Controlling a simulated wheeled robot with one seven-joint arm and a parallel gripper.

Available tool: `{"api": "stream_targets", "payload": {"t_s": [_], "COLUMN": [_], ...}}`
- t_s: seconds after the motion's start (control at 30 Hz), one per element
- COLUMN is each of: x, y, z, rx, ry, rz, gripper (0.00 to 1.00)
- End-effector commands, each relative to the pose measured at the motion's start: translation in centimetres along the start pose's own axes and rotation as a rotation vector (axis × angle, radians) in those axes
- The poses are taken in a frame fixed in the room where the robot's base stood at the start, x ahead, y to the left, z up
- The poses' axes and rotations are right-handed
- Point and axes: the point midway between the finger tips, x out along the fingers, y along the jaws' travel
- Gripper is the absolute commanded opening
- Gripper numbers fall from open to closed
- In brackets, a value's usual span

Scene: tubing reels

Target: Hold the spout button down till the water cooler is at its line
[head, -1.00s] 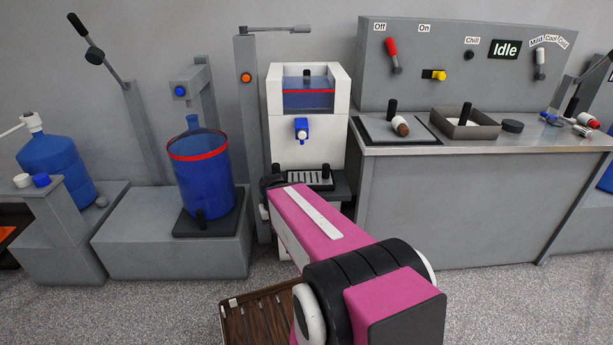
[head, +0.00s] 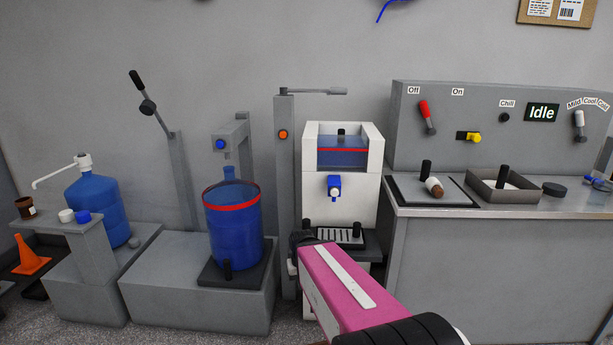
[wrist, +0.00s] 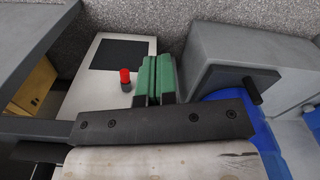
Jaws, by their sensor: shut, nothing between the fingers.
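The water cooler (head: 366,190) is a white box with a blue see-through tank (head: 342,158) crossed by a red line. Blue shows below the line; I cannot tell the exact water level. A blue tap (head: 334,187) is on its front. Left of it stands a grey post with an orange button (head: 283,134) and a spout arm (head: 315,91) reaching over the cooler. My gripper shows in the wrist view as green fingers (wrist: 155,66), shut and empty, beside a small red-topped knob (wrist: 125,77). In the head view my pink arm reaches below the cooler's drip tray; the fingertips are hidden there.
A blue barrel (head: 235,235) with a red band stands left, under a spout with a blue button (head: 220,144). An orange cone (head: 31,256) is far left.

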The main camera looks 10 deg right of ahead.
Motion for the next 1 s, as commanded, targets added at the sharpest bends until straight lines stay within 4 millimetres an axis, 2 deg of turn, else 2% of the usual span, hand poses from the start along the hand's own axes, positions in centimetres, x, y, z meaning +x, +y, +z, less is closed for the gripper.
{"api": "stream_targets", "payload": {"t_s": [0.17,0.47,0.77,1.0], "x": [-1.9,-8.7,-17.6,-26.0], "y": [-0.5,-1.9,-2.6,-2.9], "z": [-3.5,-12.4,-20.5,-25.9], "rx": [0.110,0.437,0.756,0.995], "ry": [0.076,0.267,0.414,0.488], "rz": [-0.047,-0.225,-0.464,-0.695], "gripper": [0.00,0.00,0.00,0.00]}}
